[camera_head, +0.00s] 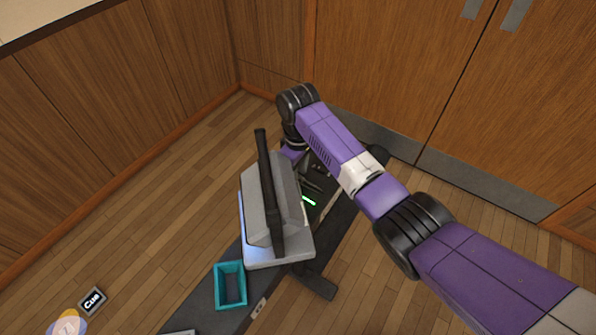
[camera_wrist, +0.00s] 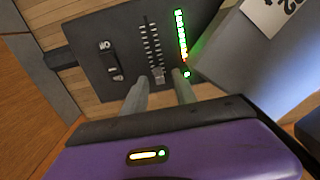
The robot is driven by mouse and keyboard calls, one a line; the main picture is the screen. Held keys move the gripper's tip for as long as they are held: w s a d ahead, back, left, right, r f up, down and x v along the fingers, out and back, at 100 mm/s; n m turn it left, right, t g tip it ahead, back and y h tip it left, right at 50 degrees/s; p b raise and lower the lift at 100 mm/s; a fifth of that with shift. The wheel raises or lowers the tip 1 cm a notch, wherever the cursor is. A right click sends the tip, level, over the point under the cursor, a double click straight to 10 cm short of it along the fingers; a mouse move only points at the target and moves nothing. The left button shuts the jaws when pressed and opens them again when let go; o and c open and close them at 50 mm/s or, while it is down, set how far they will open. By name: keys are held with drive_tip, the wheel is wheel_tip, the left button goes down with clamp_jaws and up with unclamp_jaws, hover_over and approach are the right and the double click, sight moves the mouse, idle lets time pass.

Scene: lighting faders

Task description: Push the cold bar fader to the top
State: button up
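A dark fader panel (camera_wrist: 128,45) shows in the wrist view, turned in the picture. A small grey fader cap (camera_wrist: 158,75) sits at the near end of a slot flanked by white tick marks. My gripper (camera_wrist: 159,76) has two grey fingers apart, one on each side of this cap. I cannot tell whether either finger touches it. No name is readable beside this fader, so I cannot tell whether it is the cold bar one.
A lit green-to-red meter (camera_wrist: 181,35) runs beside the slot. A second small control (camera_wrist: 117,73) is on the left. A grey console (camera_head: 262,215) with a black bar stands close to my gripper. A teal open box (camera_head: 230,286) is in front of it.

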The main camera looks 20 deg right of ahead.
wheel_tip(320, 180, up, 8)
drive_tip(key=shift+f, duration=0.1)
idle(0.4)
idle(0.4)
